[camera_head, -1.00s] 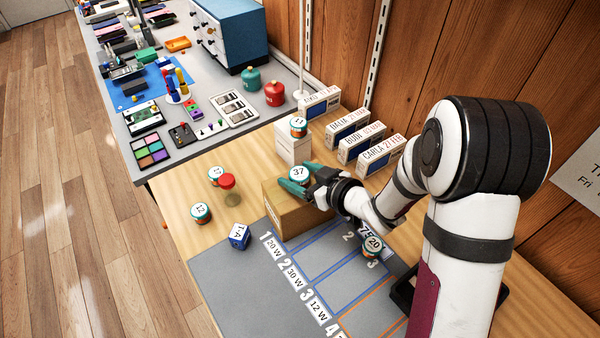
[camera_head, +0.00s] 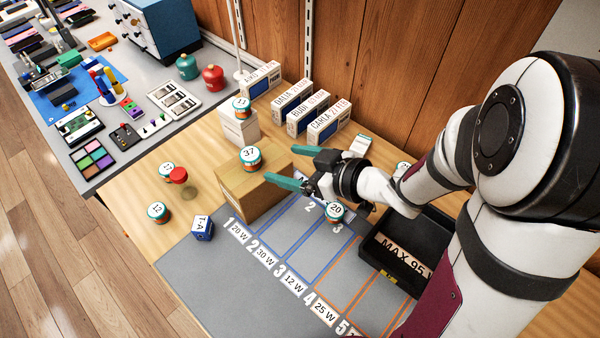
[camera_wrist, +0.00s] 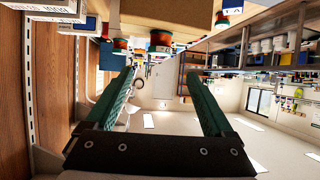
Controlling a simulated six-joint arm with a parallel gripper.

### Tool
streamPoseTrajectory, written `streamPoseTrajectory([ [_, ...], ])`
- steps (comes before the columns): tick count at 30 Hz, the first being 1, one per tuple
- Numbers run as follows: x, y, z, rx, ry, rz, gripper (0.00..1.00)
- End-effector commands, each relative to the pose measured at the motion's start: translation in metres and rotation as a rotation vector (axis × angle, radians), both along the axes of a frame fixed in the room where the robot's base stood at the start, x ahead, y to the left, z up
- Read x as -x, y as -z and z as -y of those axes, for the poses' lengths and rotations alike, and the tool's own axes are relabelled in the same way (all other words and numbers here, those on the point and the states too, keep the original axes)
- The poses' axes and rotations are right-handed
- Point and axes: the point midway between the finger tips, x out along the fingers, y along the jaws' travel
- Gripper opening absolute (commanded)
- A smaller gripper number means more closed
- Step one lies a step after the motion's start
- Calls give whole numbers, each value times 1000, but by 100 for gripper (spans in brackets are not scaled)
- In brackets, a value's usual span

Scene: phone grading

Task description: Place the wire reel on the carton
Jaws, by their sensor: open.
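A wire reel (camera_head: 250,157) marked 37, orange and teal with a white top, stands upright on the brown carton (camera_head: 236,194) in the head view. My gripper (camera_head: 279,165) has its teal fingers apart, to the right of the reel, with nothing between them. The fingertips are clear of the reel, near the carton's right side. In the wrist view, which is upside down, my open gripper (camera_wrist: 160,76) shows empty space between its fingers. An orange-and-teal reel (camera_wrist: 161,40) shows there against the carton (camera_wrist: 166,11).
Another reel (camera_head: 241,105) stands on white boxes behind the carton. A reel marked 20 (camera_head: 335,211) is on the grey mat (camera_head: 215,268), near a black tray (camera_head: 383,262). Labelled boxes (camera_head: 291,101) line the wall.

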Motion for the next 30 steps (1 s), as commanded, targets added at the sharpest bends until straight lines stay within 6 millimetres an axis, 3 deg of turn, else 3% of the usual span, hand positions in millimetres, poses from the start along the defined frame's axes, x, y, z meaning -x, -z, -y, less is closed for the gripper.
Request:
streamPoseTrajectory([
  [5,-9,-1,12,46,73,-2,87],
  [8,-31,-6,63,193,357,-41,87],
  [9,-31,-11,92,255,515,-86,87],
  [11,-11,-15,132,322,749,-202,87],
  [13,35,-15,157,346,970,-398,87],
  [15,91,-13,154,320,1108,-631,87],
  [18,161,-13,120,242,1168,-950,87],
  [21,207,-19,84,174,1142,-1169,87],
  [24,227,-25,66,142,1115,-1271,87],
  [30,230,-26,64,138,1114,-1290,87],
])
